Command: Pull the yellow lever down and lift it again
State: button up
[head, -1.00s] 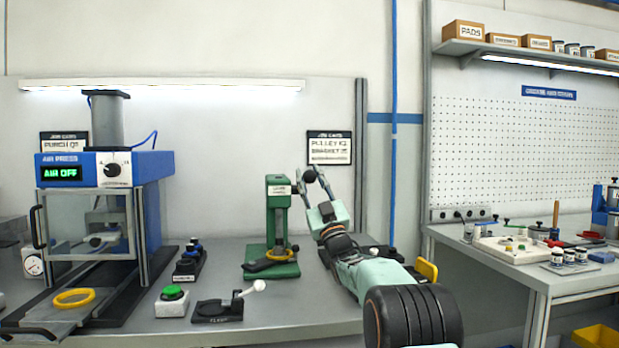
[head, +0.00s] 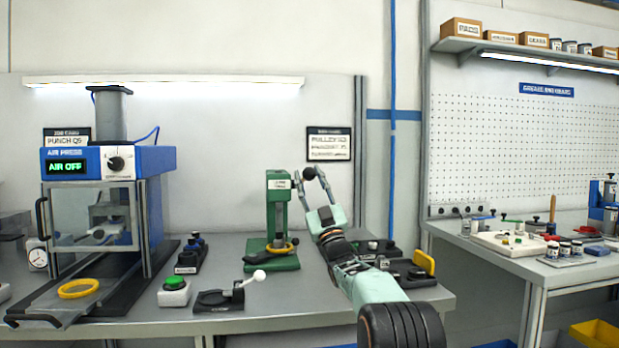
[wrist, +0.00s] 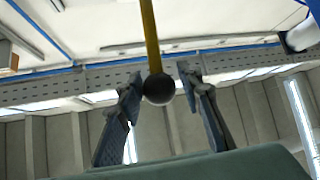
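The yellow lever (wrist: 151,35) shows in the wrist view as a rod coming down from the top to a dark ball knob (wrist: 158,89). My gripper (wrist: 159,78) is open, with one finger on each side of the knob and a gap visible at both sides. In the head view, the dark knob (head: 309,173) is at my gripper (head: 313,180), right beside the top of the green press (head: 278,215). The yellow rod is not clearly visible in the head view.
A black clamp with a white-knobbed handle (head: 219,299), a green button (head: 174,283) and the blue air press (head: 110,165) stand to the left. Small fixtures (head: 385,253) and a yellow-handled item (head: 424,262) lie near my arm. Open air surrounds the knob.

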jog(key=shift+o, duration=1.1)
jog(key=shift+r, duration=0.1)
jog(key=v, duration=1.2)
jog(key=shift+s+r, duration=0.1)
